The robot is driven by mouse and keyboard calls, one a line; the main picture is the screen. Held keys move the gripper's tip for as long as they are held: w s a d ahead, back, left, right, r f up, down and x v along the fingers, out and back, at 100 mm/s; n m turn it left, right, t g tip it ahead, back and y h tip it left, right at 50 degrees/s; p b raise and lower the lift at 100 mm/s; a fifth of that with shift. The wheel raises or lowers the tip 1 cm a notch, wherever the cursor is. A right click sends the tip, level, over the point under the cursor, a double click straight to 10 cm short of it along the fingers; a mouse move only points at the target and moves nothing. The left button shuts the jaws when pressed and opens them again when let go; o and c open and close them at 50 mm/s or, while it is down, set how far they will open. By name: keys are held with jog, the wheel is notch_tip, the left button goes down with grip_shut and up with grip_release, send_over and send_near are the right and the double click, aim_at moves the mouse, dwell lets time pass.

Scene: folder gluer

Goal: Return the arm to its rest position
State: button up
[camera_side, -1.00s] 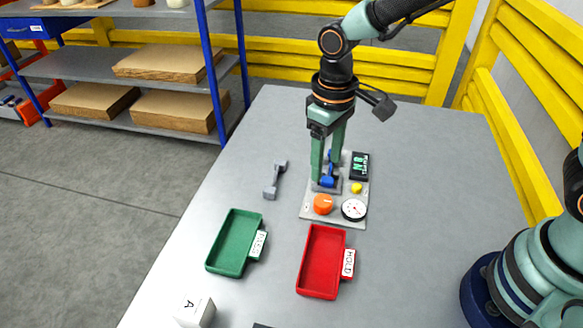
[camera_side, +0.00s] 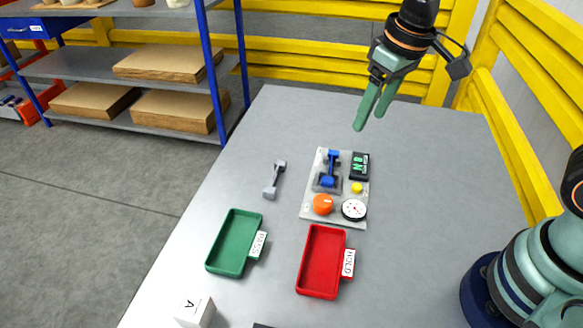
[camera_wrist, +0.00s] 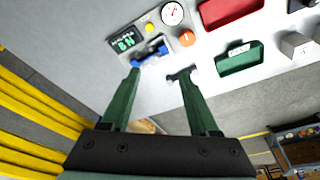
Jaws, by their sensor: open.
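My gripper (camera_side: 372,112) is in the air above the back right part of the grey table. Its fingers are open and nothing is between them. In the wrist view my gripper (camera_wrist: 152,85) also shows parted, empty fingers. A grey panel (camera_side: 312,211) lies on the table below and to the left of it. The panel carries a blue lever (camera_side: 331,170), an orange knob (camera_side: 323,204), a yellow button (camera_side: 356,188), a round dial (camera_side: 354,210) and a dark display (camera_side: 359,167) with green characters. My gripper is apart from all of these.
A grey bar-shaped part (camera_side: 275,180) lies left of the panel. A green PASS tray (camera_side: 232,270) and a red HOLD tray (camera_side: 318,293) are in front. A white block marked A (camera_side: 195,312) is at the front. Yellow rails (camera_side: 535,140) border the table's back and right.

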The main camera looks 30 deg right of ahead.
jog(key=s+d+r+m+t, duration=0.2)
jog(key=s+d+r+t, duration=0.1)
jog(key=d, duration=0.5)
jog(key=shift+s+r+h, duration=0.3)
jog(key=shift+s+r, duration=0.15)
jog(key=shift+s, duration=0.65)
